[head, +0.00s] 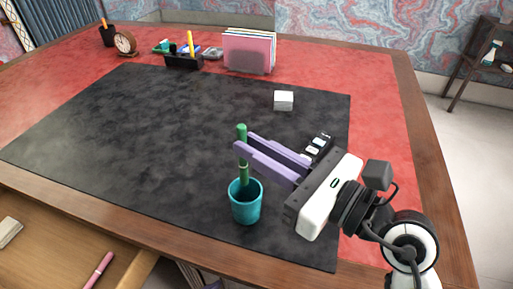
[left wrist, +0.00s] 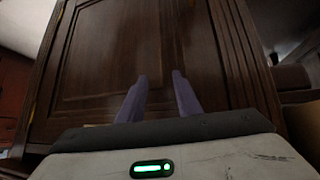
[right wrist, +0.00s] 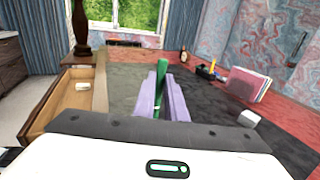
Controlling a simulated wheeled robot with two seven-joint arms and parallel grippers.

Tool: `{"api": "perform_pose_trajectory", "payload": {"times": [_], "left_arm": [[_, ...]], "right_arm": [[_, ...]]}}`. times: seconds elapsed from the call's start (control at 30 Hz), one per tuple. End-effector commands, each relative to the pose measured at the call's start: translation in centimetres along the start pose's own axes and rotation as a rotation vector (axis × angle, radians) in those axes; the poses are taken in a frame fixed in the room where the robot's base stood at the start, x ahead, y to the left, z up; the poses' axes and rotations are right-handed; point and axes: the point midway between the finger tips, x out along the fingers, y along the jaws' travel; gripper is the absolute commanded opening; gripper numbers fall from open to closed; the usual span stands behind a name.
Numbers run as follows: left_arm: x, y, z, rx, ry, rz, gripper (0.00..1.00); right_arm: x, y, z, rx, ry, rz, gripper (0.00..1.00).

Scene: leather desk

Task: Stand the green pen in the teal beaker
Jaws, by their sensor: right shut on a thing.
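The green pen (head: 242,133) is upright, its lower part inside the mouth of the teal beaker (head: 246,206). The beaker stands on the black desk mat near the front edge. My right gripper (head: 239,148) is shut on the pen's upper part, above the beaker's rim. In the right wrist view the pen (right wrist: 161,75) stands between the fingers (right wrist: 160,100), and the beaker is hidden. Whether the pen's tip touches the beaker's bottom cannot be seen. My left gripper (left wrist: 160,95) shows only in the left wrist view, its fingers apart and empty, facing dark wood panelling.
A white block (head: 284,100) lies on the mat (head: 140,130). Behind are a pink file holder (head: 249,53), a black organiser (head: 184,62) with pens, and a clock (head: 125,43). An open drawer (head: 60,240) at front left holds a pink pen (head: 97,272). The mat's middle is clear.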

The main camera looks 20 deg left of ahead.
Motion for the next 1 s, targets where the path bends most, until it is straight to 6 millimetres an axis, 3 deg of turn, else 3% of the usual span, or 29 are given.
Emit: {"api": "perform_pose_trajectory", "payload": {"times": [0.6,1.0], "left_arm": [[2.0,0.3,1.7,-0.008,0.005,0.009,0.31],[2.2,0.1,2.2,-0.004,0.004,0.011,0.31]], "right_arm": [[0.0,0.0,-5.2,0.001,0.001,0.001,0.00],[0.0,0.0,-6.5,0.000,0.001,0.001,0.00]]}}
